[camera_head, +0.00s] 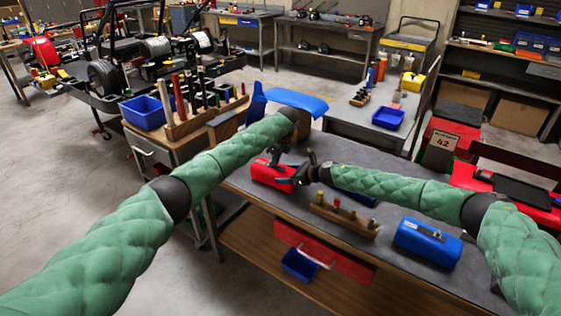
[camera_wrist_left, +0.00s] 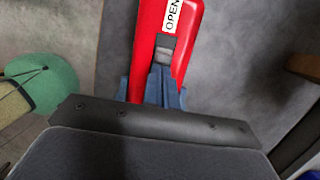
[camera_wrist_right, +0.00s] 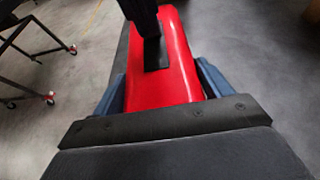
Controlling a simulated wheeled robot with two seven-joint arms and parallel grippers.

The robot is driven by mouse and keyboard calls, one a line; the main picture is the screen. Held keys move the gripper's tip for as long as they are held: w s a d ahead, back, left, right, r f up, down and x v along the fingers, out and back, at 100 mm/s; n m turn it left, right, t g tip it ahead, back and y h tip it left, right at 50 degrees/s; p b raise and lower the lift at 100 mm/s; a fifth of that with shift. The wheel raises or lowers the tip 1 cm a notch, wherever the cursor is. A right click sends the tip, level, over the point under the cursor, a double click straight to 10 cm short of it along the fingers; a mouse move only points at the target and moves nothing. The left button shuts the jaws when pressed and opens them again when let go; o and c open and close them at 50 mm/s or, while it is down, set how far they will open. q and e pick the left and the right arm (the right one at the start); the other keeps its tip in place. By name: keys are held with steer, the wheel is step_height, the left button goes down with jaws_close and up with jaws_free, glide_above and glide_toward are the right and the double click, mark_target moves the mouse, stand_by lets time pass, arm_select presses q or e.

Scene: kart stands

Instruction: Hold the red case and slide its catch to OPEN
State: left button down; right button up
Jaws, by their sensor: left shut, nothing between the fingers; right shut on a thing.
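The red case (camera_head: 268,172) lies on the grey bench top. My right gripper (camera_head: 300,178) is shut on it; in the right wrist view its blue fingers press both sides of the red case (camera_wrist_right: 172,82). A dark part crosses the top of the case there; I cannot tell what it is. In the left wrist view the red case (camera_wrist_left: 147,45) shows a white OPEN label (camera_wrist_left: 172,14) and a grey catch (camera_wrist_left: 164,48) below it. My left gripper (camera_wrist_left: 161,85) is shut and empty, its fingertips right beside the catch. Whether they touch it is unclear.
On the bench top (camera_head: 385,205), a wooden rack (camera_head: 343,217) with several knobbed pieces stands in front of the case. A blue case (camera_head: 427,243) lies to the right, and another blue thing (camera_head: 355,196) is partly hidden under my right arm. A blue bin (camera_head: 145,112) stands at left.

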arm_select(q)
steer(key=shift+r, duration=0.1)
arm_select(e)
steer(key=shift+d, duration=0.1)
arm_select(q)
steer(key=v, duration=0.9)
steer(key=shift+r, duration=0.4)
steer(key=shift+d, duration=0.1)
arm_select(e)
steer(key=o, duration=1.2)
